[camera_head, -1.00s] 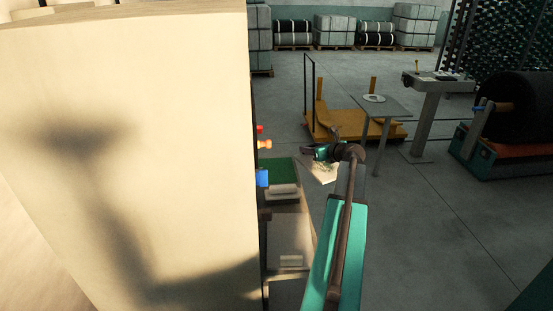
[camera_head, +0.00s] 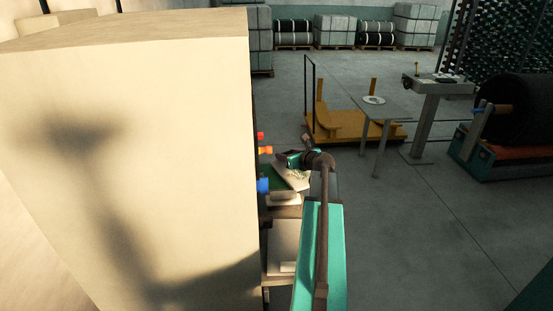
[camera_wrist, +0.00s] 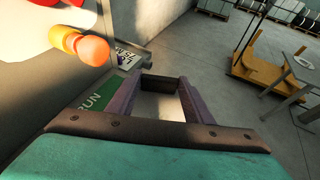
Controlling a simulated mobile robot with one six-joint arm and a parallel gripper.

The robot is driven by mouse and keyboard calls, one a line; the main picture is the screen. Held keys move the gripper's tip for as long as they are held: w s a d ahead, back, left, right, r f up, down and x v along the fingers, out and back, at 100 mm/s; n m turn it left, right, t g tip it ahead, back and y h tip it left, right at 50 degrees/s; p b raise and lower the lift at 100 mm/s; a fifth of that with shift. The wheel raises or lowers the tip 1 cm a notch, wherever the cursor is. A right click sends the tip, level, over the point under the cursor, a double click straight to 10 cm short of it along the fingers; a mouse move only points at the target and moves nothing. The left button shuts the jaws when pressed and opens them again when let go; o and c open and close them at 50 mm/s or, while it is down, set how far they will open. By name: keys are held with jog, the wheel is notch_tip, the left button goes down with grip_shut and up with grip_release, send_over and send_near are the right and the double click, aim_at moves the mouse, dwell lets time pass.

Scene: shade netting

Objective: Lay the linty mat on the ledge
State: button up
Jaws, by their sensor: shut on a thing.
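My gripper (camera_head: 300,160) is at the end of my teal arm, just right of the big pale cabinet. It is shut on the linty mat (camera_head: 295,178), a pale, speckled flat piece that hangs tilted below it. In the wrist view, my gripper's two purplish fingers (camera_wrist: 160,90) flank a pale surface (camera_wrist: 162,106), which seems to be the mat. A narrow ledge with a green part (camera_head: 267,172) runs beside the cabinet, partly hidden behind the mat and arm. The wrist view shows green marked "RUN" (camera_wrist: 90,103) to the left of the fingers. I cannot tell whether the mat touches the ledge.
The tall pale cabinet (camera_head: 130,150) fills the left. Red, orange and blue knobs (camera_head: 263,186) stick out from its side. A grey table (camera_head: 385,106) with a white plate (camera_head: 374,100) and a yellow cart (camera_head: 350,125) stand beyond.

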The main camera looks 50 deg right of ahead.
aim_at(277, 162)
jog(key=shift+w+a+r, duration=0.1)
jog(key=shift+w+a, duration=0.25)
jog(key=shift+a, duration=0.05)
jog(key=w+a+p, duration=0.2)
jog(key=a, duration=0.1)
jog(key=shift+w+r, duration=0.1)
jog(key=shift+w, duration=0.1)
jog(key=shift+s+d+f, duration=0.1)
jog(key=shift+d+f, duration=0.05)
jog(key=shift+f, duration=0.8)
jog(key=o, duration=1.1)
jog(key=shift+s, duration=0.1)
